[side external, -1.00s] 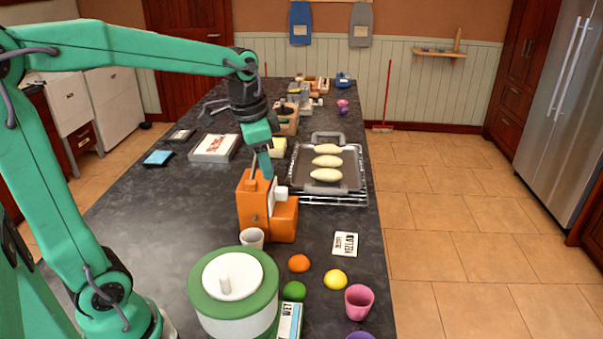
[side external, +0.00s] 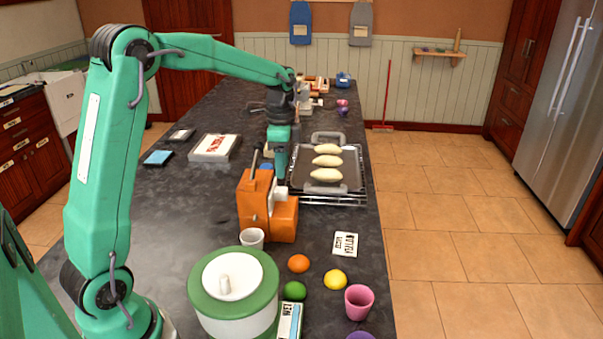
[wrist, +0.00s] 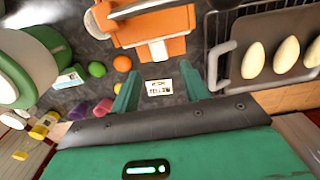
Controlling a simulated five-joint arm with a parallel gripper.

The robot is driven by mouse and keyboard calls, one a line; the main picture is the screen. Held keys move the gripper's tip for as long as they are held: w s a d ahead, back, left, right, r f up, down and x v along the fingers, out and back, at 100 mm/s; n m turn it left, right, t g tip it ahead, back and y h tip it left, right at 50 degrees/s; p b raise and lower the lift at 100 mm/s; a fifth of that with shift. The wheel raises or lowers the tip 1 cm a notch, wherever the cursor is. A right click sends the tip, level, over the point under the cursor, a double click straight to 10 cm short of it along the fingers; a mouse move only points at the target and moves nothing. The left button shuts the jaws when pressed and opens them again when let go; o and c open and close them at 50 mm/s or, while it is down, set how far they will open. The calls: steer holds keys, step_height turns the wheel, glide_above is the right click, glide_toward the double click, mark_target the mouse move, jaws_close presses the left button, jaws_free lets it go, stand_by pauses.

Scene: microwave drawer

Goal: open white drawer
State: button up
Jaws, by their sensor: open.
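My gripper (side external: 281,180) points down beside the orange machine (side external: 252,205) on the dark counter, with the baking tray to its right. In the wrist view the two green fingers (wrist: 158,68) are apart with nothing held between them. A small white block (wrist: 158,50) shows on the orange machine beyond the fingertips; I cannot tell whether it is a drawer. A white-fronted unit (side external: 66,98) stands on the floor at the left, well away from my gripper and partly hidden by my arm.
A dark baking tray (side external: 350,163) with loaves lies on a rack. A green-and-white round container (side external: 236,300), a white cup (side external: 252,238), fruit and a pink cup (side external: 359,302) stand in front. A lettered card (side external: 345,244) lies flat. The floor at right is clear.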

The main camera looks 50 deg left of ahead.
mark_target(284, 189)
steer(key=shift+f, duration=0.1)
steer(key=shift+f, duration=3.8)
steer(key=shift+d, duration=0.1)
jaws_close()
